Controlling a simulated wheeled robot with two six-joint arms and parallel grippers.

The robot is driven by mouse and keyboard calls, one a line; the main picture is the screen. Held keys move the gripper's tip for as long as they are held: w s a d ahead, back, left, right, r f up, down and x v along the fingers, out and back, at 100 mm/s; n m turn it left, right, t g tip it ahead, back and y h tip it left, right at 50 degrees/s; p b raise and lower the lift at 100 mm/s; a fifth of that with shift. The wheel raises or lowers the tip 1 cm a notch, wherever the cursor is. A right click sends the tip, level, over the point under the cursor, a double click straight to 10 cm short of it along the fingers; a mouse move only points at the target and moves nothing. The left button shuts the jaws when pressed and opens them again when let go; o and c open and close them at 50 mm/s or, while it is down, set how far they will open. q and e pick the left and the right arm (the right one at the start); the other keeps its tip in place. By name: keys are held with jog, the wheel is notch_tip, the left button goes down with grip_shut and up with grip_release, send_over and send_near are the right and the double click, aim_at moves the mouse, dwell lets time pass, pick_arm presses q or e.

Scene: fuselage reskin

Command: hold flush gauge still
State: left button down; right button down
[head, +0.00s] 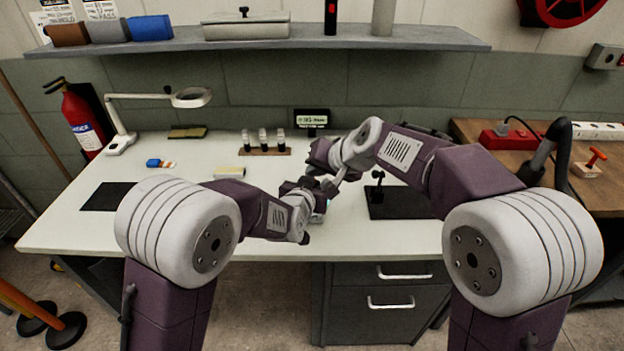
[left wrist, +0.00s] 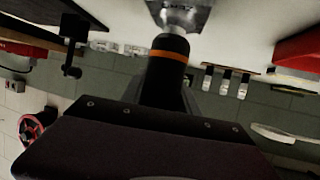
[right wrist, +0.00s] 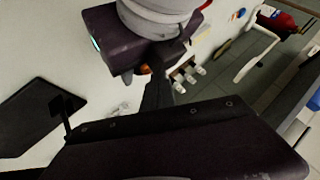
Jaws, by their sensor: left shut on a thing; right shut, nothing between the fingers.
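The flush gauge (left wrist: 170,48) shows in the left wrist view as a dark round body with an orange band. A bright metal piece (left wrist: 183,15) is beyond its end. My left gripper (head: 316,192) is shut on the gauge over the white bench. In the head view the gauge is mostly hidden by my two wrists. My right gripper (head: 331,183) is shut and empty, close beside the left one. In the right wrist view its dark fingers (right wrist: 158,92) point at my left gripper, with a small orange spot near them. I cannot tell whether they touch.
The white bench (head: 130,218) has a dark mat (head: 108,196) at left and a black pad with a small stand (head: 400,203) at right. A rack of several vials (head: 264,151) and a small display (head: 311,119) stand behind.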

jog(key=shift+r, duration=0.35)
jog(key=shift+r, duration=0.1)
notch_tip(320, 180, up, 5)
jog(key=shift+f, duration=0.1)
dwell(0.4)
dwell(0.4)
pick_arm(q)
jog(key=c, duration=0.8)
grip_release()
jog(key=shift+c, duration=0.2)
